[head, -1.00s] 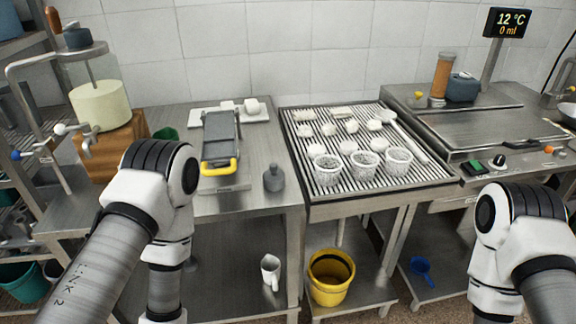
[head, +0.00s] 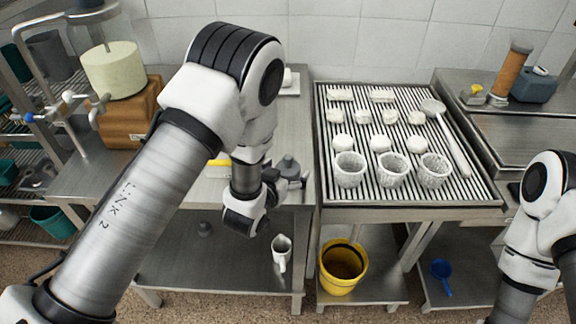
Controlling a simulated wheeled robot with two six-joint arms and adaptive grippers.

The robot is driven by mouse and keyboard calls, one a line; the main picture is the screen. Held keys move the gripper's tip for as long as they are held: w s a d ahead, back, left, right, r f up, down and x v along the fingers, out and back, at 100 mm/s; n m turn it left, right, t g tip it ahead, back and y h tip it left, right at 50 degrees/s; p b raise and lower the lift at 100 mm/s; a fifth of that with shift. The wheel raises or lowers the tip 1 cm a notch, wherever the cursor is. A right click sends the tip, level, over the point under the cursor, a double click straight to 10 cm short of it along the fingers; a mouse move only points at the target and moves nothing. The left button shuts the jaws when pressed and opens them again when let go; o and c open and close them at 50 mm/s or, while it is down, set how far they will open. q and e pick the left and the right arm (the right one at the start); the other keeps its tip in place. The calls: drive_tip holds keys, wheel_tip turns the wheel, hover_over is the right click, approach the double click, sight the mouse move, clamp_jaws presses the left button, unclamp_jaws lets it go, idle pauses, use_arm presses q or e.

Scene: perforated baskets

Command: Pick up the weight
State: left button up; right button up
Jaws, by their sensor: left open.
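The grey weight (head: 287,164), a squat body with a knob on top, stands upright on the steel table near its right front edge. My left gripper (head: 291,181) is open and right at the weight, its fingers pointing right in front of the lower part. The fingers hide part of the weight, and I cannot tell whether they touch it. My right arm shows at the right edge, but its gripper is out of the picture.
The slatted drain table (head: 407,197) to the right bears several white cheeses and three perforated baskets (head: 392,171). Below are a white jug (head: 281,252), a yellow bucket (head: 342,270) and a blue scoop (head: 442,275). My left arm hides much of the left table.

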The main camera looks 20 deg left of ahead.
use_arm(q)
drive_tip(key=shift+w+f, duration=0.6)
drive_tip(key=shift+w, duration=0.25)
drive_tip(key=shift+r, duration=0.1)
drive_tip(key=shift+s+r, duration=0.15)
drive_tip(key=shift+s, duration=0.1)
drive_tip(key=c, duration=0.5)
drive_tip(key=shift+s+r, duration=0.1)
drive_tip(key=shift+s, duration=0.05)
drive_tip(key=c, duration=0.5)
clamp_jaws()
